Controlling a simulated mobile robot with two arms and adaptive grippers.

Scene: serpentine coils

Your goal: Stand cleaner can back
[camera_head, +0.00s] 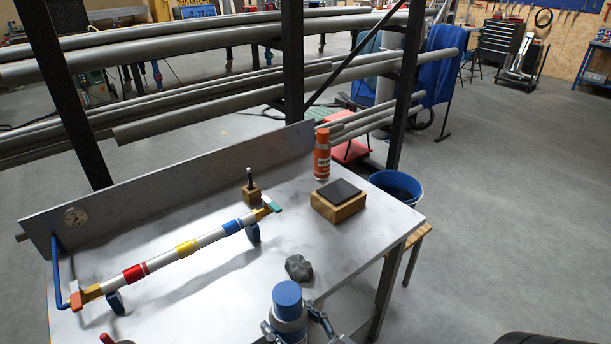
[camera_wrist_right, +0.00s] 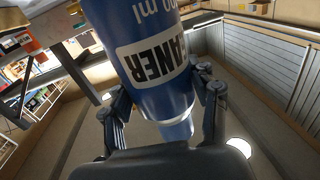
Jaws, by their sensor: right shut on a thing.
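The cleaner can (camera_head: 287,295) has a blue cap and shows at the bottom middle of the head view, cap up, near the table's front edge. In the right wrist view the blue can (camera_wrist_right: 158,85) fills the middle, with a white label whose letters appear upside down. My right gripper (camera_head: 296,326) is shut on the can; in the wrist view its fingers (camera_wrist_right: 163,105) lie on either side of the can. The can's base is hidden in the head view, so I cannot tell its height over the table.
The table (camera_head: 225,285) bears an orange can (camera_head: 322,155), a wooden block with a dark top (camera_head: 339,200), a grey lump (camera_head: 299,267), a small block with a pin (camera_head: 251,190) and a striped tube (camera_head: 180,250). A blue bucket (camera_head: 396,186) stands beyond the right edge.

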